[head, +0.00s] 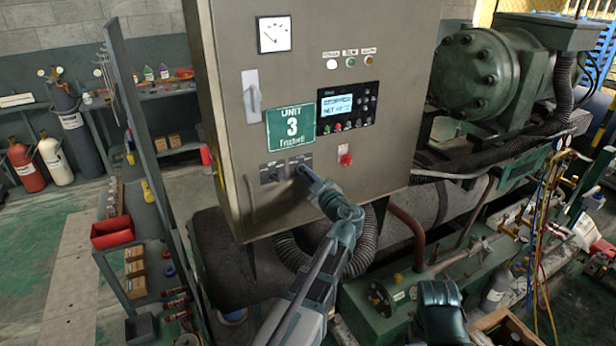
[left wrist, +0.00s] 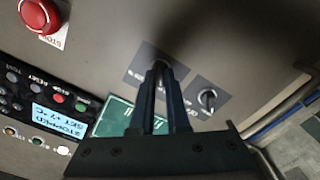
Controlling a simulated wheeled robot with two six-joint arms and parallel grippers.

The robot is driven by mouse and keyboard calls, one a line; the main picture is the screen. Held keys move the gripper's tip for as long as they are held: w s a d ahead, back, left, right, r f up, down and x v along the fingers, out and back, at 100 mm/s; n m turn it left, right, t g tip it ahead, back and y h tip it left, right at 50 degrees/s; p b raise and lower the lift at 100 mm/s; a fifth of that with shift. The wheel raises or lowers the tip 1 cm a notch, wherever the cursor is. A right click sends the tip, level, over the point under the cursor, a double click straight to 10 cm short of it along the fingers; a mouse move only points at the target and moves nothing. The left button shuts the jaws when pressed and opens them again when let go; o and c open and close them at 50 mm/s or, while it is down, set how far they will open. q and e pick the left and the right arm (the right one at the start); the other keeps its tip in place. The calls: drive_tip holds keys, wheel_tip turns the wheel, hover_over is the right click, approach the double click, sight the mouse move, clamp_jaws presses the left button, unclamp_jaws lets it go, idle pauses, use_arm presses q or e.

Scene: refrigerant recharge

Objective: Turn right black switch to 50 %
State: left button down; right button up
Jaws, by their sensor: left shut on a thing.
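The right black switch (left wrist: 158,62) is on the cabinet front, below the green UNIT 3 sign. My left gripper (head: 303,171) reaches up to it from below in the head view and covers most of it. In the left wrist view my left gripper (left wrist: 157,75) has its two fingers shut on the switch, one on each side. The fingers hide most of the knob, so its setting cannot be read. The left black switch (head: 270,176) sits beside it, apart from the fingers; it also shows in the left wrist view (left wrist: 208,99).
A red stop button (head: 345,157) is close to the right of the gripper; it shows in the left wrist view (left wrist: 40,15) too. A control display (head: 338,105) is above. A corrugated hose (head: 362,250) runs below the cabinet.

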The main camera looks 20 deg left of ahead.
use_arm(q)
drive_tip(key=c, duration=1)
unclamp_jaws()
drive_tip(key=shift+n, duration=0.3)
drive_tip(key=shift+v, duration=4.5)
drive_tip(key=s+d+f+m+g+h, duration=0.3)
drive_tip(key=s+d+f+m, duration=0.15)
drive_tip(key=f, duration=0.25)
drive_tip(key=s+d+f+m+g+h, duration=0.3)
drive_tip(key=s+f+m, duration=0.15)
drive_tip(key=f, duration=0.35)
drive_tip(key=s+d+f+m+g+h, duration=0.1)
drive_tip(key=s+d+f+m+h, duration=0.1)
drive_tip(key=s+d+m, duration=0.2)
drive_tip(key=s+d+f+m+g+h, duration=0.2)
drive_tip(key=s+d+m, duration=0.2)
drive_tip(key=d, duration=0.1)
drive_tip(key=s+d+f+m+g+h, duration=0.2)
drive_tip(key=s+d+f+m+h, duration=0.1)
drive_tip(key=s+d+m, duration=0.1)
drive_tip(key=shift+s+d+m, duration=0.35)
drive_tip(key=shift+d+m, duration=0.25)
drive_tip(key=shift+d, duration=0.25)
